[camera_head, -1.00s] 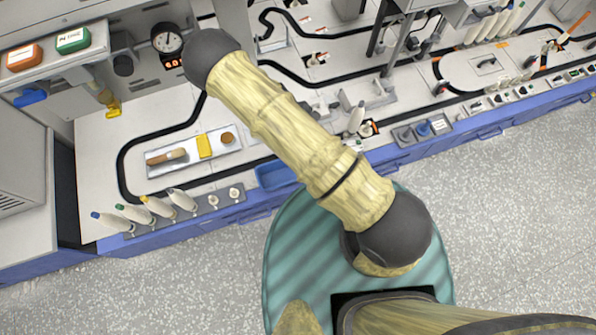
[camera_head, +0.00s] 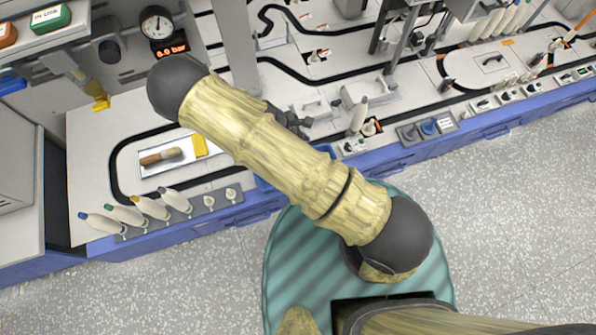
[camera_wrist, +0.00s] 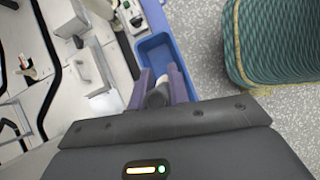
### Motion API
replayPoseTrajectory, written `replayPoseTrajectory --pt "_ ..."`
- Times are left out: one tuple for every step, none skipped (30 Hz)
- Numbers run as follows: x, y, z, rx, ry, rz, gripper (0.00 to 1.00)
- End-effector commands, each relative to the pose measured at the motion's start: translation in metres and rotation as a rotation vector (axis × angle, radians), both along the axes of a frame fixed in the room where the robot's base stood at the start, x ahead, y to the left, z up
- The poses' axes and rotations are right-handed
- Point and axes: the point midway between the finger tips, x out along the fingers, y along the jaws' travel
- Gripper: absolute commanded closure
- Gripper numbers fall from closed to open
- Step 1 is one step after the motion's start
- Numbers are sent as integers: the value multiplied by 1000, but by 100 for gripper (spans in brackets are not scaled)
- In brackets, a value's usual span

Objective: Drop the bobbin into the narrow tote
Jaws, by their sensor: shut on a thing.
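In the wrist view my gripper (camera_wrist: 162,86) is shut on a bobbin (camera_wrist: 156,98), of which only a small grey and pale end shows between the purple fingers. The blue narrow tote (camera_wrist: 156,52) lies just beyond the fingertips in that view, its open inside facing me. I cannot tell how high the bobbin is above it. In the head view the tote (camera_head: 262,184) is mostly hidden behind my arm, with a blue corner showing at the bench's front edge. The bobbin cannot be made out in the head view.
Several bobbins with coloured tips (camera_head: 152,207) stand in a dark rack at the front left, with empty pegs beside them. A tray (camera_head: 146,168) with a brush lies behind. Grey fixtures (camera_wrist: 95,70) stand left of the tote in the wrist view. Open floor lies in front.

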Motion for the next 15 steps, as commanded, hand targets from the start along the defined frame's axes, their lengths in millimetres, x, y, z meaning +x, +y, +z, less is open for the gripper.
replayPoseTrajectory --pt "0 0 -12 -1 0 1 100" --pt "0 0 -16 -1 0 1 100" --pt "0 0 -20 -1 0 1 100" --pt "0 0 -23 -1 0 0 100" --pt "0 0 -26 0 0 0 100" --pt "0 0 -29 0 0 0 100" --pt "0 0 -32 -1 0 1 100" --pt "0 0 -34 -1 0 1 100" --pt "0 0 -36 -1 0 1 100" --pt "0 0 -37 -1 0 0 100" --pt "0 0 -38 -1 0 0 100" --pt "0 0 -38 -1 -1 -1 100" --pt "0 0 -38 -1 -1 -1 100" --pt "0 0 -38 0 -1 -1 100" --pt "0 0 -38 0 -1 -1 100"
